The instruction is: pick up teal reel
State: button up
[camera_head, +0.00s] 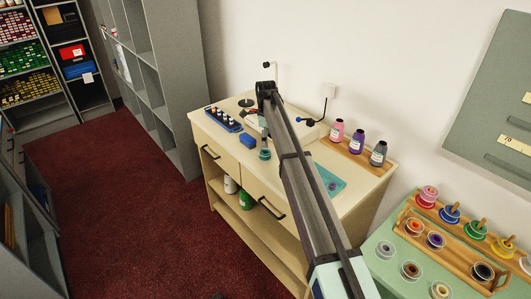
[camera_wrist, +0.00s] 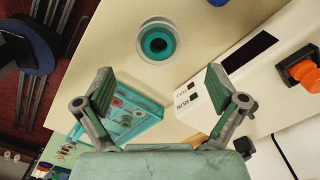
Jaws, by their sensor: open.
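The teal reel (camera_wrist: 157,31) lies flat on the beige counter (camera_wrist: 115,45), seen from above with its clear pale flange around it. In the head view the teal reel (camera_head: 264,155) is near the counter's front edge. My gripper (camera_wrist: 160,85) is open, with a wide gap between its two fingers and nothing held. In the wrist view the reel shows beyond the fingertips, near the middle of the gap and apart from both fingers. In the head view my arm hides much of the counter, and the fingers are hard to make out.
A teal tray (camera_wrist: 120,128) lies left in the wrist view. A white device with a dark display (camera_wrist: 250,50) stands to the right.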

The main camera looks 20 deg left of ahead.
aim_at(265, 151)
jog(key=shift+s+f+p, duration=0.1)
jog(key=shift+f+p, duration=1.45)
jog(key=shift+f, duration=1.95)
jog(key=c, duration=1.2)
